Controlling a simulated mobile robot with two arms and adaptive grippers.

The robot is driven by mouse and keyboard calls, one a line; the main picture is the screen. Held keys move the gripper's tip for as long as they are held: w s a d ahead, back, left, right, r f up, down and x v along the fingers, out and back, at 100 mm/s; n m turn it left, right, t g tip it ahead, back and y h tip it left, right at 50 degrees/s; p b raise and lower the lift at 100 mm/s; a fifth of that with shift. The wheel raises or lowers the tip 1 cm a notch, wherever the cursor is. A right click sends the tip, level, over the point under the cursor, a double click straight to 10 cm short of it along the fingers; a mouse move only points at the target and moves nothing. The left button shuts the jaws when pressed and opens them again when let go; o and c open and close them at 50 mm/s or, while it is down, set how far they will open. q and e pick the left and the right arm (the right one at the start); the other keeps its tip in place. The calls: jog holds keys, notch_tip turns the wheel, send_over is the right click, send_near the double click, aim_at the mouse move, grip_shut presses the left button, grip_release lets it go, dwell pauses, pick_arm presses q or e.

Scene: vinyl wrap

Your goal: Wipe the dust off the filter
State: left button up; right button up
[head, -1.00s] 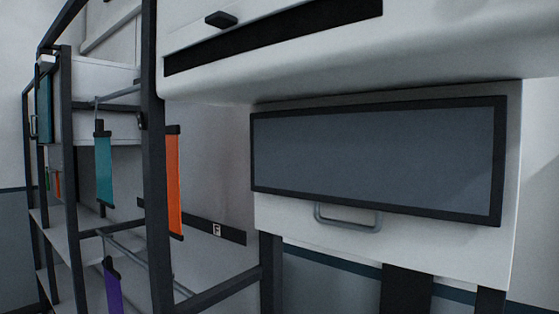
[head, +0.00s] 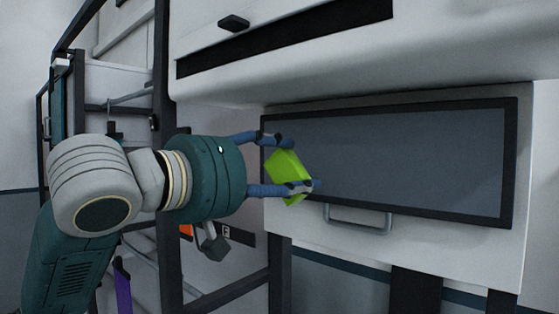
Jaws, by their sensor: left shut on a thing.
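The filter (head: 410,160) is a wide grey-blue panel in a black frame, set in the front of a white cabinet, with a grey handle below it. My left gripper (head: 300,165) comes in from the left and is shut on a bright green cloth or sponge (head: 287,172). It holds the green thing in front of the left end of the filter. I cannot tell whether the green thing touches the panel. Any dust on the filter is too faint to make out. My right gripper is not in view.
A white machine body (head: 400,55) overhangs the filter from above. The grey handle (head: 358,220) sticks out below it. A dark-framed rack (head: 170,260) with an orange strip (head: 186,231) and a purple strip (head: 122,287) stands at the left, partly behind my arm.

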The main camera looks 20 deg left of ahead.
aim_at(297, 159)
pick_arm(q)
jog(key=shift+a+r, duration=0.25)
jog(key=shift+r, duration=0.85)
jog(key=shift+w+d, duration=0.1)
jog(key=shift+w, duration=0.25)
jog(key=x, duration=0.2)
jog(key=shift+w+d+p, duration=0.2)
jog(key=shift+w+p, duration=0.1)
jog(key=shift+p, duration=0.05)
jog(key=shift+x, duration=1.05)
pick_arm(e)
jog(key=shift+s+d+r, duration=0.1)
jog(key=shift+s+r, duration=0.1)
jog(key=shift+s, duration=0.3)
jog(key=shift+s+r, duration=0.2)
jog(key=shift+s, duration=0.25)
pick_arm(q)
jog(key=shift+w, duration=0.2)
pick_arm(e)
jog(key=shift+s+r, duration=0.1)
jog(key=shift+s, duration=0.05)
pick_arm(q)
jog(key=shift+w+d+p, duration=0.25)
jog(key=shift+w+p, duration=0.2)
jog(key=shift+w, duration=0.2)
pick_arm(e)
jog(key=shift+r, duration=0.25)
pick_arm(q)
jog(key=shift+d, duration=0.1)
